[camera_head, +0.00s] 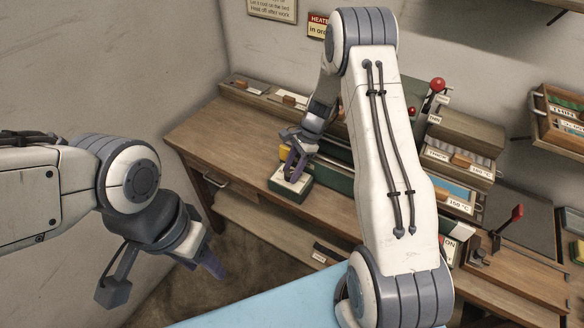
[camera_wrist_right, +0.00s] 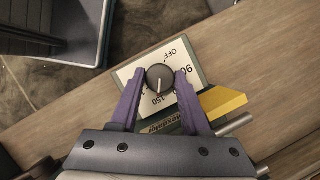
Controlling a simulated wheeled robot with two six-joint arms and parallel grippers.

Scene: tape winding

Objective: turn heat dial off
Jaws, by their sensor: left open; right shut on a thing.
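The heat dial is a round black knob (camera_wrist_right: 159,79) with a light pointer line, on a white scale plate marked OFF, 90 and 150. In the right wrist view the pointer is toward the 150 side, away from OFF. The dial sits on a small green box (camera_head: 290,186) at the front of the wooden bench. My right gripper (camera_wrist_right: 159,84) has its purple fingers on both sides of the knob, shut on it. In the head view my right gripper (camera_head: 294,168) is above the box and hides the knob. My left gripper (camera_head: 214,266) hangs empty over the floor at left.
A yellow part (camera_wrist_right: 222,103) lies beside the dial box. The wooden bench (camera_head: 215,140) is bare to the left. A red-knobbed lever (camera_head: 437,85) and a red-handled clamp (camera_head: 510,217) stand to the right. A light-blue surface (camera_head: 270,305) is at the front.

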